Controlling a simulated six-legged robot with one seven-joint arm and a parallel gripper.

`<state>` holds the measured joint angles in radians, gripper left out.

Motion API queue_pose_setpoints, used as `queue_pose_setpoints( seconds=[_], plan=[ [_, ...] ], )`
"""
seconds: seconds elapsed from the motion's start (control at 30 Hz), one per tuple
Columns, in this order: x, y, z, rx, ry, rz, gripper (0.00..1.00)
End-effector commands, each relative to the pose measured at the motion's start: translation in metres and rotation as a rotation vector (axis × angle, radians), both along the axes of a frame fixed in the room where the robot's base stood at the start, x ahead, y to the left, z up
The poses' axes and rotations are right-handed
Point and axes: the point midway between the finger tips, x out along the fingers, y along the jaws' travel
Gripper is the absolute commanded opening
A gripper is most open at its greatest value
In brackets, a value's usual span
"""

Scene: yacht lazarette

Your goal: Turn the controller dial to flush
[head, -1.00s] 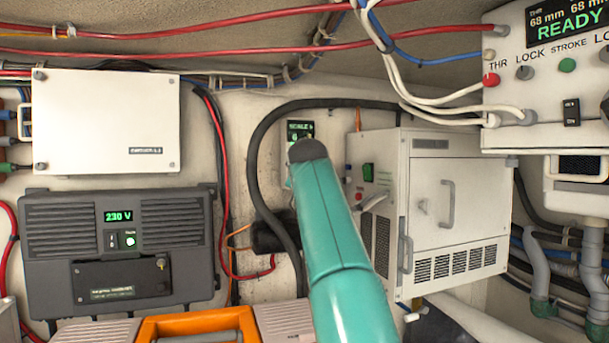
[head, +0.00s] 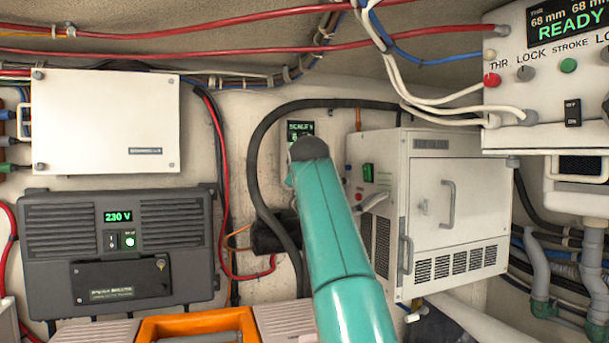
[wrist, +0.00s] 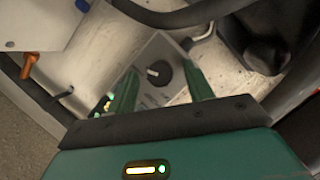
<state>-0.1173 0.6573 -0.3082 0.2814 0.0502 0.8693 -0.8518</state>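The controller is a small panel on the back wall, and its lit green display (head: 300,129) shows just above my arm's end in the head view. In the wrist view the controller's pale face (wrist: 152,50) carries a round black dial (wrist: 158,73) with a white pointer mark. My gripper (wrist: 160,68) is open, with one green finger on each side of the dial. I cannot tell whether either finger touches it. The display text is too small to read fully, and the gripper is hidden in the head view.
A black hose (head: 258,150) loops closely around the controller. A white cabinet (head: 455,200) with handles stands to the right, and a dark 230 V inverter (head: 60,245) hangs to the left. An orange-handled case (head: 190,322) lies below. Several cables run overhead.

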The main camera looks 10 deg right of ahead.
Motion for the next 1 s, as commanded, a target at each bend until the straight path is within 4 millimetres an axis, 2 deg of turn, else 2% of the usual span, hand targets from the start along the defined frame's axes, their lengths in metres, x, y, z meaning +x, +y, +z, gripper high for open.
queue_pose_setpoints(
  seconds=[0.47,0.77,1.0],
  plan=[
    [-0.006,0.002,0.003,0.0,0.001,0.0,0.51],
    [-0.026,0.004,0.007,0.0,0.003,-0.001,0.51],
    [-0.055,0.008,0.013,0.002,0.0,0.002,0.51]
  ],
)
